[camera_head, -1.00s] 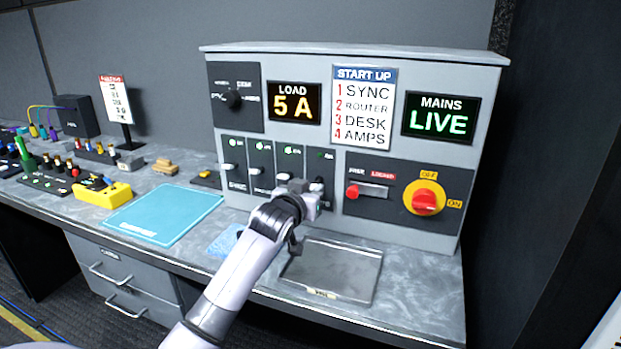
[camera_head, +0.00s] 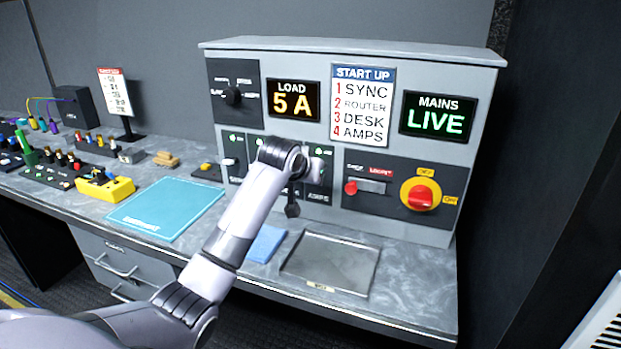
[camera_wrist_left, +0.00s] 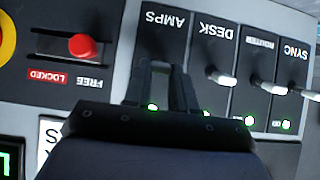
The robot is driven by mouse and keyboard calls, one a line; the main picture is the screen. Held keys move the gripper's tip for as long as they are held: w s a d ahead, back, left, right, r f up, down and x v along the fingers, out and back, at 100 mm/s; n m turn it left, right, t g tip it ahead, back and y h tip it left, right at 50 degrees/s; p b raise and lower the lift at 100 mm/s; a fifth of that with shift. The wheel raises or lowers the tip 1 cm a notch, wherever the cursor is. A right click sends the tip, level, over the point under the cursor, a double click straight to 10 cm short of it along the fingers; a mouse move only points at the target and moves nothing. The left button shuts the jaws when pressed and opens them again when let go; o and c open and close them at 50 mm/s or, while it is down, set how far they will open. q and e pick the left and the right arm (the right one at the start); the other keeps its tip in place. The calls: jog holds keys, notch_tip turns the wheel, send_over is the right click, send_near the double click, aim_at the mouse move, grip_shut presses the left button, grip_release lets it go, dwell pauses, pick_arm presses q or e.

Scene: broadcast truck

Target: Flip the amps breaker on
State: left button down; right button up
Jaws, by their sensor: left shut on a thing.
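The amps breaker (camera_wrist_left: 160,42) is the column labelled AMPS on the grey power panel; its label also shows in the head view (camera_head: 318,197). My left gripper (camera_wrist_left: 168,68) is at this breaker with its two fingers shut on the lever, which they mostly hide. In the head view my left gripper (camera_head: 316,170) and wrist cover much of the breaker. A green light (camera_wrist_left: 152,107) is lit at the amps column. The desk breaker (camera_wrist_left: 218,78), router breaker and sync breaker stand beside it with white levers and green lights. My right gripper is not in view.
The load display (camera_head: 292,101) reads 5 A and the mains display (camera_head: 437,117) reads LIVE. A red rotary switch (camera_head: 420,196) and a red lock knob (camera_head: 351,188) are right of the breakers. A metal tray (camera_head: 330,265) and blue cloth (camera_head: 266,243) lie below on the bench.

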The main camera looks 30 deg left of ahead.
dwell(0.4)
pick_arm(q)
jog(key=c, duration=0.9)
grip_release()
jog(key=shift+r, duration=0.1)
jog(key=shift+b+v, duration=0.3)
jog(key=shift+v, duration=3.25)
